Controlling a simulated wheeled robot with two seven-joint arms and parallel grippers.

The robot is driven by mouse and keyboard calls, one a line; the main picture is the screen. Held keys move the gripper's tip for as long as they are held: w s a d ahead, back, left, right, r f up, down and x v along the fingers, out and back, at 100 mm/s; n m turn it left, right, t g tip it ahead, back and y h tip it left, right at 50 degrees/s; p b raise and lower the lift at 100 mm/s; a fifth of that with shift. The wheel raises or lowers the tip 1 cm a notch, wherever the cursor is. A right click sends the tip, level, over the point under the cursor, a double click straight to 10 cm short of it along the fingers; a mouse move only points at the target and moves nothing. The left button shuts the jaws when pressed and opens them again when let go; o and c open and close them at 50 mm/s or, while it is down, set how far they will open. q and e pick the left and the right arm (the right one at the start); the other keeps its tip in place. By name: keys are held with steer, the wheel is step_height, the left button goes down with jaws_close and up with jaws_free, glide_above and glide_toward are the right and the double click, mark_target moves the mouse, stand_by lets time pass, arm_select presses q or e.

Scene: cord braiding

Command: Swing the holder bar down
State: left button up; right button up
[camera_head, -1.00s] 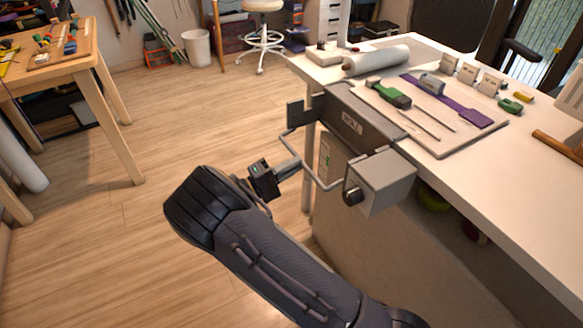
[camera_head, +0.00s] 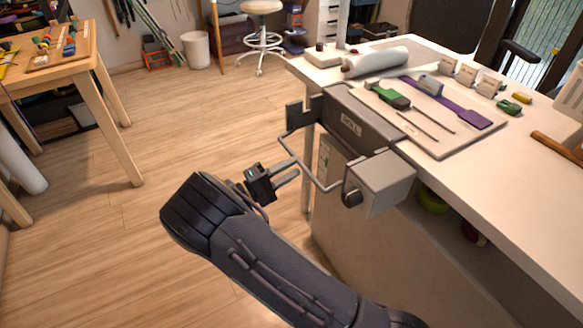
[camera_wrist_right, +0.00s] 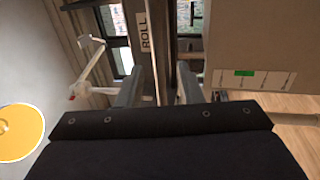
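The holder bar (camera_head: 309,171) is a thin grey bent rod on the side of the roll holder (camera_head: 362,122) at the bench's near-left edge. It sticks out to the left over the floor, joined at a grey box (camera_head: 380,182) at its near end. My right gripper (camera_head: 292,172) is beside the bar's outer stretch, with its fingertips close to it; I cannot tell whether they touch. In the right wrist view the two fingers (camera_wrist_right: 159,85) stand apart, with the dark holder and its "ROLL" label beyond. My left gripper is not in view.
The white bench (camera_head: 500,190) carries a board (camera_head: 440,135) with tools, a white roll (camera_head: 376,61) and small blocks. A wooden table (camera_head: 75,75) stands at the left. The floor between is clear. A yellow disc (camera_wrist_right: 20,131) shows in the right wrist view.

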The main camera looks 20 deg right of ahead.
steer(key=v, duration=0.6)
steer(key=shift+a+p, duration=0.3)
steer(key=shift+a, duration=0.15)
steer(key=shift+s, duration=0.1)
